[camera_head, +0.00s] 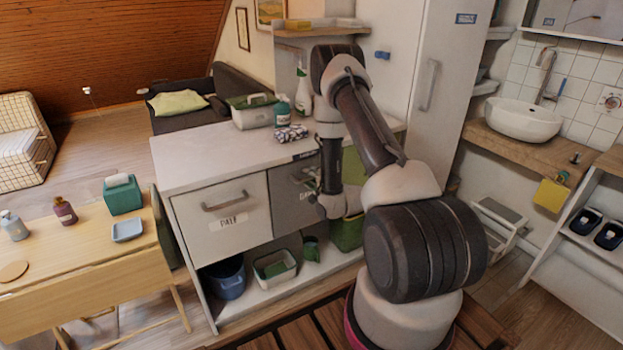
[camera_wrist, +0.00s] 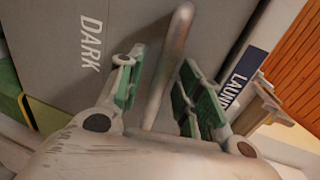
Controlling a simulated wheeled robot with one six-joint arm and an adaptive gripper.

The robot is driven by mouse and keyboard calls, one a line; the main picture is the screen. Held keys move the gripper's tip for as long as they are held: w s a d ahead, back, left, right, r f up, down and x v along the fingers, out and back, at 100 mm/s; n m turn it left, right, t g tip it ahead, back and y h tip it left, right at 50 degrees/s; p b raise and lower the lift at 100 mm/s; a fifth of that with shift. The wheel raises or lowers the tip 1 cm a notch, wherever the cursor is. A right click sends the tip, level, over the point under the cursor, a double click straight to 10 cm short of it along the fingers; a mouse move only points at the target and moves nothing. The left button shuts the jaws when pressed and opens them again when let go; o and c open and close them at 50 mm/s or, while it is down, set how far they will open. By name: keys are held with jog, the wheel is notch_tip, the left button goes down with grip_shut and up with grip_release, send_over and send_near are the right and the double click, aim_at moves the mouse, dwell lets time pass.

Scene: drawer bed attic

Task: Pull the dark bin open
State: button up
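The dark bin (camera_head: 284,208) is a grey drawer front in the white cabinet, right of the pale bin, and its front looks flush. In the wrist view the dark bin (camera_wrist: 75,25) carries the white word DARK. Its bar handle (camera_wrist: 172,55) runs between my two green-padded fingers. My gripper (camera_wrist: 160,98) is open, with a finger on each side of the handle and gaps showing on both sides. In the head view my gripper (camera_head: 310,181) is at the dark bin's front, and my arm hides the bin's right part.
The pale bin (camera_head: 220,240) is beside it on the left, with its own handle. A blue bucket (camera_head: 226,279) and a tub (camera_head: 275,267) stand on the shelf below. Cloth, bottles and a caddy (camera_head: 253,112) are on the countertop. A wooden table (camera_head: 80,255) stands at the left.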

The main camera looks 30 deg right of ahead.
jog(key=shift+w, duration=0.15)
grip_shut()
dwell(0.4)
